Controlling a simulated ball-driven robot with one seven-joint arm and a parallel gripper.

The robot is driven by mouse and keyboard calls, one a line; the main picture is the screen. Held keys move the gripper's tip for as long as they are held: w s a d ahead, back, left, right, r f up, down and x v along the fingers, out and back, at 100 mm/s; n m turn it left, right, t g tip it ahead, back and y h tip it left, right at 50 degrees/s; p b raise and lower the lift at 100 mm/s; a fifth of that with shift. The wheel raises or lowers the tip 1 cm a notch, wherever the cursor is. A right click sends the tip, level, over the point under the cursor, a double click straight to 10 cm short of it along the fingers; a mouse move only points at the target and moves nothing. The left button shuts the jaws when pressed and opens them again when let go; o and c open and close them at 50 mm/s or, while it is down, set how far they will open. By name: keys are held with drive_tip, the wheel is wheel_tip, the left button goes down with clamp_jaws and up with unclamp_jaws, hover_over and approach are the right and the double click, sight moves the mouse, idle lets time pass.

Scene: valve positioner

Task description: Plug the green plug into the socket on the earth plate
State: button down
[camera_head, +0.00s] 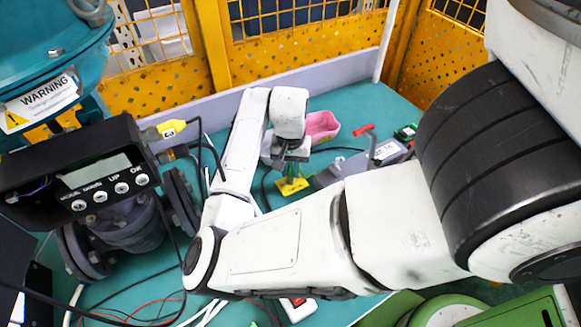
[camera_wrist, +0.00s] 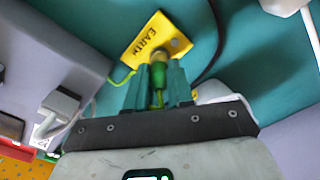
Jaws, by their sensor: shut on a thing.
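The yellow earth plate (camera_wrist: 175,43), marked EARTH, lies on the teal table top in the wrist view. It shows small and yellow below my gripper (camera_head: 291,166) in the head view (camera_head: 293,187). My gripper (camera_wrist: 160,76) is shut on the green plug (camera_wrist: 160,70), one finger on each side. A green-yellow wire trails from the plug back between the fingers. The plug's front end is at the plate's near part, over the socket spot. The plug hides the socket, so I cannot tell whether it is seated.
A grey block (camera_wrist: 45,45) stands close on the left in the wrist view. A pink tray (camera_head: 322,127) and a red piece (camera_head: 363,130) lie behind my gripper. The valve positioner (camera_head: 85,175) stands at left. Black, white and red cables cross the teal table (camera_head: 385,102).

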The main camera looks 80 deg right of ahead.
drive_tip(key=shift+f, duration=0.45)
idle(1.1)
drive_tip(key=c, duration=0.9)
unclamp_jaws()
drive_tip(key=shift+o, duration=0.3)
drive_tip(key=shift+o, duration=1.3)
drive_tip(key=shift+r, duration=0.1)
drive_tip(key=shift+a+r+p, duration=0.1)
drive_tip(key=shift+r+p, duration=3.3)
drive_tip(key=shift+r, duration=0.1)
